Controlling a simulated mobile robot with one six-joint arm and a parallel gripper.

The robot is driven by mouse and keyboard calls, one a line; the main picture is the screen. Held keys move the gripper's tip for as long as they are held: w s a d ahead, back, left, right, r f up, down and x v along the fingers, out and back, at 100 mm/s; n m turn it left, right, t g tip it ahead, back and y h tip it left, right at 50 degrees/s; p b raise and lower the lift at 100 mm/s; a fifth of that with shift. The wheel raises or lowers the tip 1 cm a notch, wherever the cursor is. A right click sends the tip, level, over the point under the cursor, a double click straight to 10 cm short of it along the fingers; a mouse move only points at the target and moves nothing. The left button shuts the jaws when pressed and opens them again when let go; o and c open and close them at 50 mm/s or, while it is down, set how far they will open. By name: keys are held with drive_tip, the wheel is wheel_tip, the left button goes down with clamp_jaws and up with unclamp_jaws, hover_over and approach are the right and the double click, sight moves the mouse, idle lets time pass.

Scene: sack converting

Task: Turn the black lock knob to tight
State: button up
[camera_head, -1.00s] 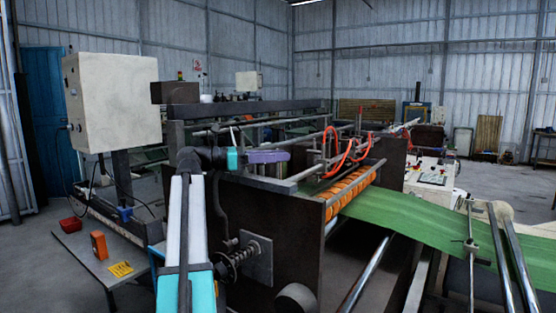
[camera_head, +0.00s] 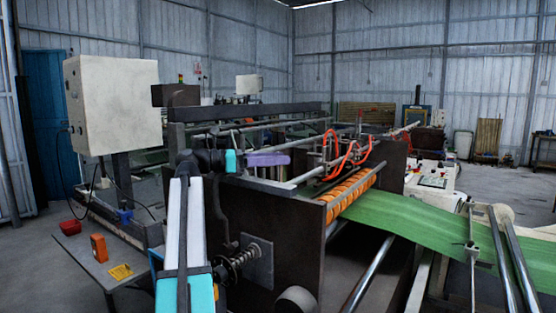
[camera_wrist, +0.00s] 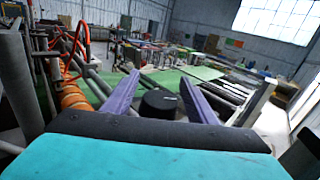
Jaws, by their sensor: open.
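The black lock knob (camera_wrist: 158,104) is a round, dark cap with a small light mark on its top, seen in the wrist view. My gripper (camera_wrist: 160,77) is open, with one purple finger on each side of the knob. Gaps show between the knob and the fingers, though its lower part is hidden behind my gripper's dark body. In the head view my gripper (camera_head: 287,159) reaches right over the machine, its purple fingers level. I cannot make out the knob there.
Orange rollers (camera_head: 350,193) and a green sheet (camera_head: 420,225) lie right of my gripper. Red hoses (camera_head: 345,150) arch just beyond it. A dark machine side plate (camera_head: 290,225) stands below my arm. A table with an orange box (camera_head: 98,246) is at left.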

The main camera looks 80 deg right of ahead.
drive_tip(key=b+v, duration=0.3)
drive_tip(key=v, duration=1)
drive_tip(key=shift+w, duration=0.15)
